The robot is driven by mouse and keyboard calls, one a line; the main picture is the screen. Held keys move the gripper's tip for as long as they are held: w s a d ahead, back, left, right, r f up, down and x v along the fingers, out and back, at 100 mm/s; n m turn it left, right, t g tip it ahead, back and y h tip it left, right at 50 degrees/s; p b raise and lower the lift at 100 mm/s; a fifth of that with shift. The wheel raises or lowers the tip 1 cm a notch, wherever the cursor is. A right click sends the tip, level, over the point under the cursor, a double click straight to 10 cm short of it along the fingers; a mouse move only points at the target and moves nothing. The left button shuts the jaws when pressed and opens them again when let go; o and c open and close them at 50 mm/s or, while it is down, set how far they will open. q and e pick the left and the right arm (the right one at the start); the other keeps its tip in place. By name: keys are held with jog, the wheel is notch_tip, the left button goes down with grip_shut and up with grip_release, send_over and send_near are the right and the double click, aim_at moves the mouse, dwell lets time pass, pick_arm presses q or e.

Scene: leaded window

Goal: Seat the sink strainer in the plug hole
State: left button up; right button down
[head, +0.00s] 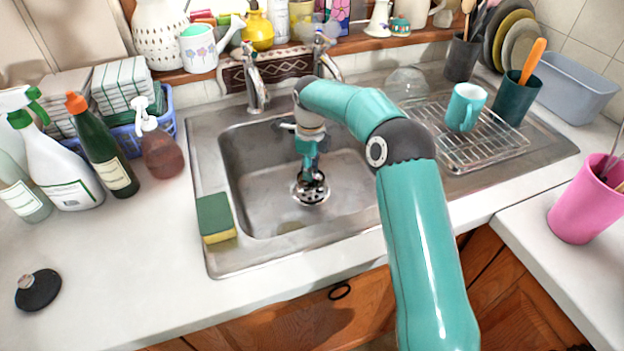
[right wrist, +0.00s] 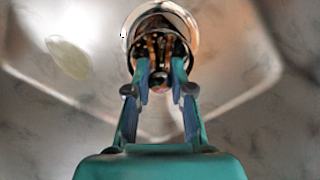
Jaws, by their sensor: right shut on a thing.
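The metal sink strainer (head: 310,194) is at the plug hole in the floor of the steel sink (head: 256,187). My right gripper (head: 312,176) reaches straight down into the sink and is shut on the strainer's middle. In the right wrist view, the fingertips of my right gripper (right wrist: 160,88) close on the centre of the strainer (right wrist: 158,42). A shiny ring surrounds the strainer there. I cannot tell whether the strainer sits flush or slightly above the hole. My left gripper is not in view.
A green and yellow sponge (head: 215,218) lies on the sink's left rim. Two taps (head: 256,85) stand behind the basin. A wire rack (head: 490,148) with a teal mug (head: 465,107) is on the right. A black plug (head: 38,290) lies on the left counter. Bottles stand further back left.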

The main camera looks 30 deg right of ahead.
notch_tip(320, 180, down, 5)
jog(key=shift+r, duration=0.1)
dwell(0.3)
jog(key=c, duration=1)
grip_release()
notch_tip(320, 180, up, 12)
jog(key=shift+r+p, duration=0.1)
jog(key=shift+p, duration=0.25)
